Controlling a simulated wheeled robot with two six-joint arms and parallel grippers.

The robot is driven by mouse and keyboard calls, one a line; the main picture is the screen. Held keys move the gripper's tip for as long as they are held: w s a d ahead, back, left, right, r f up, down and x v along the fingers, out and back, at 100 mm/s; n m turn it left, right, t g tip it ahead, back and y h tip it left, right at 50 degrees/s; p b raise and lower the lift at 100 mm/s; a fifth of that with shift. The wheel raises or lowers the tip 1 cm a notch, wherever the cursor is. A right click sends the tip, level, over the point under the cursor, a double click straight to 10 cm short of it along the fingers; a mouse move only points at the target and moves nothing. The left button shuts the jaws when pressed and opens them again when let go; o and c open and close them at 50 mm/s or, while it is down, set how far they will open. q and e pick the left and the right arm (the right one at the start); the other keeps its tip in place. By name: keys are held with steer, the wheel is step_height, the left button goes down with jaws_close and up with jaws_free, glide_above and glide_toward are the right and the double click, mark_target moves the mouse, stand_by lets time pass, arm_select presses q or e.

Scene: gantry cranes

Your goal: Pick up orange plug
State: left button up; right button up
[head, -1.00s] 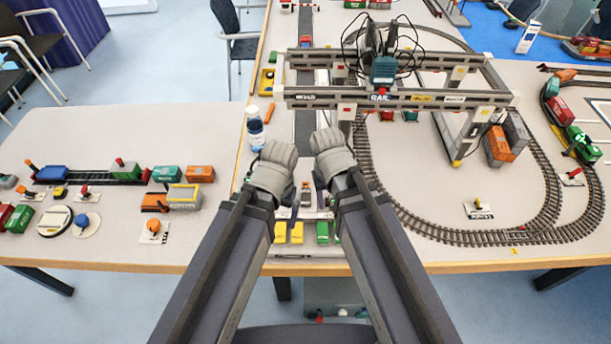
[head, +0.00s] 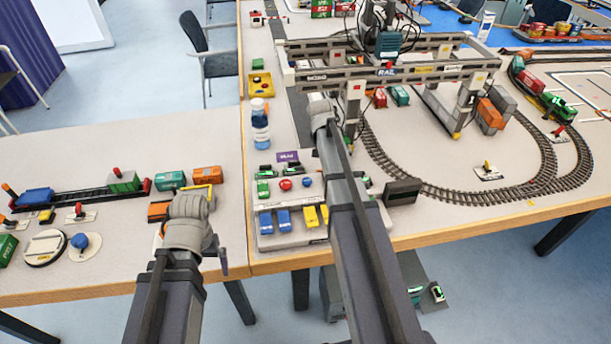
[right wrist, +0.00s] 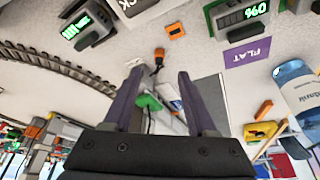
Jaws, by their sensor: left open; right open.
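A small orange piece with a dark end, which looks like the orange plug (right wrist: 159,53), lies on the tabletop in the right wrist view. It appears just beyond and between the fingertips of my right gripper (right wrist: 160,75), which is open and empty. I cannot pick the plug out in the head view, where my right arm and the gantry cover that area. My left gripper (head: 190,235) is open over the front right edge of the left table, mostly hidden behind its own wrist. Nothing shows in it.
A blue-and-white bottle (head: 260,125) and a yellow tray (head: 260,84) stand left of my right arm. The grey gantry crane (head: 400,72) spans the table beyond it. A purple card (right wrist: 247,53) and a green-lit display (right wrist: 240,15) lie near the plug. Curved track (head: 450,190) is at right.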

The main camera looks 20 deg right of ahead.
steer(key=shift+w+d+f+b, duration=0.15)
steer(key=shift+w+f+b, duration=0.1)
steer(key=shift+f+b, duration=0.2)
steer(key=shift+b+x, duration=0.7)
steer(key=shift+x, duration=0.15)
steer(key=b+x, duration=0.5)
steer(key=shift+d+f, duration=0.2)
steer(key=shift+d, duration=0.1)
arm_select(q)
step_height(320, 180, down, 7)
steer(key=shift+a+f, duration=0.2)
steer(key=shift+a, duration=0.1)
arm_select(e)
steer(key=shift+r, duration=0.1)
jaws_close()
